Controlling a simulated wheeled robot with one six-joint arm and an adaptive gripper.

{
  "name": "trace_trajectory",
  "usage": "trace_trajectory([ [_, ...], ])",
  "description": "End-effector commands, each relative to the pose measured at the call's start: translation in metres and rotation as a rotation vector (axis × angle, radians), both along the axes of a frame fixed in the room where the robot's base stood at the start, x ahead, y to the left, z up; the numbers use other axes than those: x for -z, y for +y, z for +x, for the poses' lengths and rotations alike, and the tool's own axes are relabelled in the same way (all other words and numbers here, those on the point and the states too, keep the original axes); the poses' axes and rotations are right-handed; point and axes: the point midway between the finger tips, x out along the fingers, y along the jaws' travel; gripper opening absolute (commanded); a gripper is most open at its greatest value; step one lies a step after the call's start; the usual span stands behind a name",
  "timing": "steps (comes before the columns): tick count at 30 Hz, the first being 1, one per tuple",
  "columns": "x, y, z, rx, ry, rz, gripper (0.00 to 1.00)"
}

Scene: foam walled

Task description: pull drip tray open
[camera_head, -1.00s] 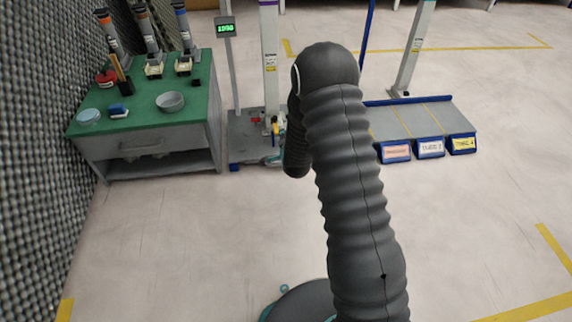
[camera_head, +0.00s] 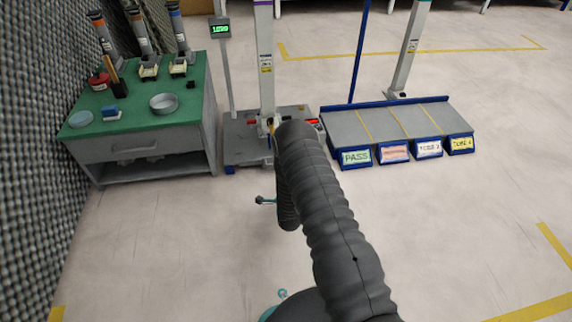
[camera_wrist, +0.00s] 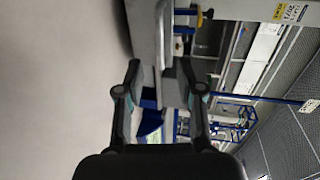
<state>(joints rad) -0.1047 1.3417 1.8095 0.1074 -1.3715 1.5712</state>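My gripper (camera_wrist: 160,68) is open in the wrist view, with a wide gap between its two dark fingers. In the head view only a small teal part of it shows beside my dark sleeved arm, over the floor in front of the test stand. The stand's grey base (camera_head: 242,150) has small blue feet and a white column (camera_head: 265,70). A light grey block (camera_wrist: 147,30) shows beyond the fingertips in the wrist view, apart from them. I cannot pick out the drip tray with certainty; my arm hides part of the stand.
A green-topped bench (camera_head: 150,120) with bowls and tools stands at the left, beside a dark foam wall (camera_head: 35,160). A low blue-edged platform (camera_head: 380,122) with labelled bins (camera_head: 395,152) is at the right. The floor in front is clear.

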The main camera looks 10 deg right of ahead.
Motion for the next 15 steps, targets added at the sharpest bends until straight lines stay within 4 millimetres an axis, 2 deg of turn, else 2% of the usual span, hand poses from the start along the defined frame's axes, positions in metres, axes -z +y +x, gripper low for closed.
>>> trace_trajectory([
  [9, 0.014, 0.002, 0.059, -0.003, -0.002, -0.001, 0.37],
  [15, 0.02, 0.0, 0.087, -0.001, -0.001, -0.002, 0.37],
])
